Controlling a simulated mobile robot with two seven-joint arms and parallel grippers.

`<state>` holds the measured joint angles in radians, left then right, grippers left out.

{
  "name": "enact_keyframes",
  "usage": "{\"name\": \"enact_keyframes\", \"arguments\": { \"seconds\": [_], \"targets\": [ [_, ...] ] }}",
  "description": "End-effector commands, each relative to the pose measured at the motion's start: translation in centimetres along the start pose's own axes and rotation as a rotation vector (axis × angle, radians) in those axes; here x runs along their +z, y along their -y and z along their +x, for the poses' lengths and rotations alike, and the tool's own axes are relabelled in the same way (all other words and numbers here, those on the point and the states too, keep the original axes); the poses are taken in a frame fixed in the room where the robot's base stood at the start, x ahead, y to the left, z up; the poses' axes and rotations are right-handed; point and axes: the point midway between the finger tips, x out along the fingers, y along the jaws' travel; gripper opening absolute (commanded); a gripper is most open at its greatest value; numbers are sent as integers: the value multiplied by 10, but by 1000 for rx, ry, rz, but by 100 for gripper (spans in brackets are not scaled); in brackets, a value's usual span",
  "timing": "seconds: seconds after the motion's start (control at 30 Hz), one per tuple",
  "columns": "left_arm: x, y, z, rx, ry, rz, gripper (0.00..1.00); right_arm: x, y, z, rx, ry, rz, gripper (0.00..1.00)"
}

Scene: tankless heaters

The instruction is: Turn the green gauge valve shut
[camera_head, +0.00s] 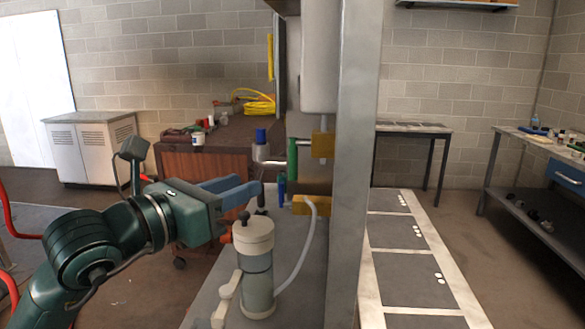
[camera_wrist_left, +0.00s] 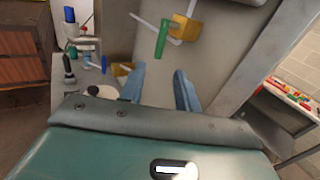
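The green valve handle (camera_head: 292,160) stands upright on a pipe beside a brass-coloured block (camera_head: 323,145), left of a grey upright post. In the left wrist view the green handle (camera_wrist_left: 161,40) is ahead of my fingers, near the brass-coloured block (camera_wrist_left: 185,27). My left gripper (camera_head: 250,186) has blue fingers pointing toward the valve, short of it and a little lower. In the left wrist view my left gripper (camera_wrist_left: 160,70) has its fingers apart with nothing between them. The green handle is apart from both fingers. My right gripper is not in view.
A cream canister (camera_head: 254,238) with a hose stands on the grey bench below my gripper. A blue handle (camera_head: 281,192) and a lower brass-coloured block (camera_head: 312,206) are under the green one. The grey post (camera_head: 352,160) blocks the right side. A blue-capped fitting (camera_head: 260,147) is left.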

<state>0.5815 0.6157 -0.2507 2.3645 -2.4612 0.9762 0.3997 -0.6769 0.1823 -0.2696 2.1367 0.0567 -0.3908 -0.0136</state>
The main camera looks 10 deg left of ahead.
Motion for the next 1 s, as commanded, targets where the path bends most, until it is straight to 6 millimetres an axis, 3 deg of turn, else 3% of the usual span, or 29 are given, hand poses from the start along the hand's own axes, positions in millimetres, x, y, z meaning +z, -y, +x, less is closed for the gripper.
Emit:
{"name": "enact_keyframes", "arguments": {
  "seconds": [0.17,0.37,0.6,0.8,1.0],
  "targets": [
    [3,0,25,1,-2,-1,32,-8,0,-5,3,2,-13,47],
    [4,0,68,0,-1,-1,32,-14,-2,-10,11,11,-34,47],
    [2,0,110,0,-2,0,32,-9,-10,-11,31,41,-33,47],
    [0,0,126,-1,-2,0,32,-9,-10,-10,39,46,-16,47],
    [-1,0,128,-2,-1,1,32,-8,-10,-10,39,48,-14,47]
  ]
}}
